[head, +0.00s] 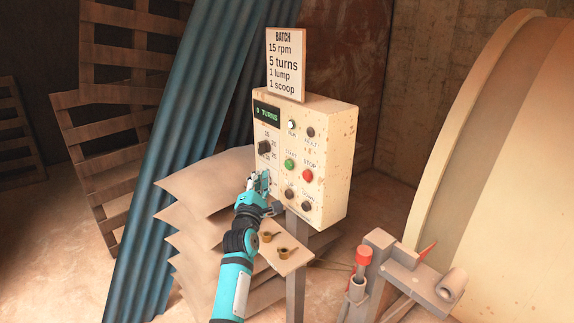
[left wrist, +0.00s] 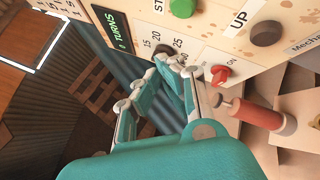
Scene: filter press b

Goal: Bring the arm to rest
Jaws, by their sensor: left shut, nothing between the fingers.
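My left gripper (head: 262,182) is shut and empty, in front of the lower left of the control box (head: 336,150). In the left wrist view its fingertips (left wrist: 178,66) come together in front of the dark speed knob (left wrist: 163,58), beside a red switch (left wrist: 221,75) marked ON. I cannot tell whether they touch the panel. In the head view the knob (head: 264,147) sits above the gripper and the red switch is hidden behind it. My right gripper is not in view.
A green start button (head: 290,164), red stop button (head: 308,175) and display (head: 266,113) are on the box. A small shelf (head: 292,264) with scoops stands below. Stacked sacks (head: 205,185) are left, a large drum (head: 510,150) right. A red-capped post (head: 362,256) stands in front.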

